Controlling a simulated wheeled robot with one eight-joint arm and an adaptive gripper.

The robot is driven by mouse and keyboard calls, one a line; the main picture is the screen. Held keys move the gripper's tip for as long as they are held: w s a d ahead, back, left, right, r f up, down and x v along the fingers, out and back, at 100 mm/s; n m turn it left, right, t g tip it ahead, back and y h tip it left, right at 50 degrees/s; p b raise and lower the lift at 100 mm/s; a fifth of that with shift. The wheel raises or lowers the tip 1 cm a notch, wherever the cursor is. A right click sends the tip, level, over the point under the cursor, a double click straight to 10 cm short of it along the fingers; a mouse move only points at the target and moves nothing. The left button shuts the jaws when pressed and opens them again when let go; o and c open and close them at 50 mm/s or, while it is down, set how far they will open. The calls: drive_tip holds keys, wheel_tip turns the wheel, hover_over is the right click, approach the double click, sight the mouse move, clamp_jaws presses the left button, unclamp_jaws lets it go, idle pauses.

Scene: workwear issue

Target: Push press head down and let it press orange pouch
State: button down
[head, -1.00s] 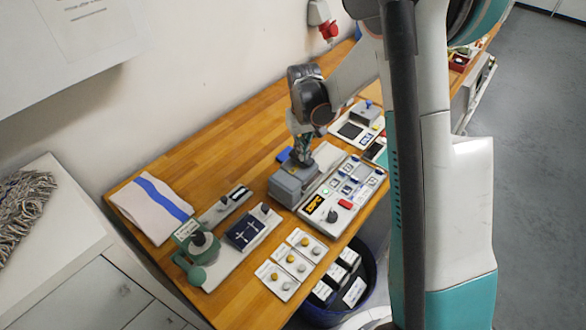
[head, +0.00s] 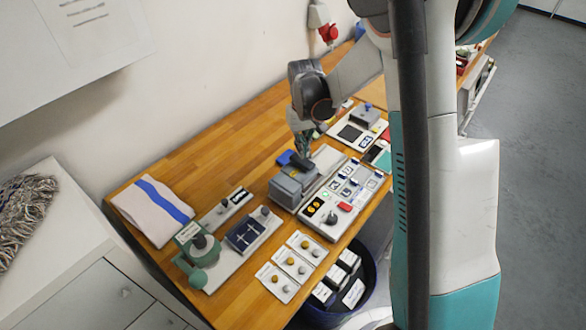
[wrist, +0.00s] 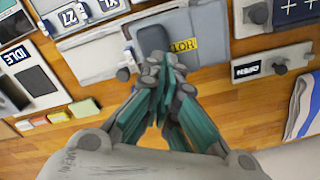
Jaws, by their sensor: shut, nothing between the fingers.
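A grey press-like unit (head: 292,187) stands on the bench with a dark bar or handle (head: 301,161) on top; I take this to be the press head. In the wrist view the dark bar (wrist: 152,40) lies on the grey unit (wrist: 212,22), beside a yellow label partly reading "LOR". My gripper (head: 305,153) is shut and empty at the bar's near end in the wrist view (wrist: 166,78); contact cannot be told. I see no orange pouch; it may be hidden in or under the unit.
A control panel (head: 322,226) with coloured lamps, a knob and a red button adjoins the unit. A green device (head: 197,249), small cards (head: 277,282) and a folded cloth (head: 150,205) lie to the left. A dark bin (head: 365,295) stands below the front edge.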

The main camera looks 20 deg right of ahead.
wheel_tip(320, 180, up, 10)
drive_tip(key=p, duration=0.5)
drive_tip(key=shift+r, duration=0.25)
idle(0.6)
idle(0.5)
drive_tip(key=s+a+r+t+b, duration=0.1)
drive_tip(key=s+r+t+b, duration=0.25)
drive_tip(key=s+b, duration=0.85)
drive_tip(key=s+f+t+b, duration=0.3)
drive_tip(key=s+f+b, duration=0.5)
drive_tip(key=s, duration=0.5)
drive_tip(key=shift+s+a+f+m+t+b, duration=0.35)
drive_tip(key=shift+a+f+m, duration=0.1)
drive_tip(key=shift+f, duration=0.2)
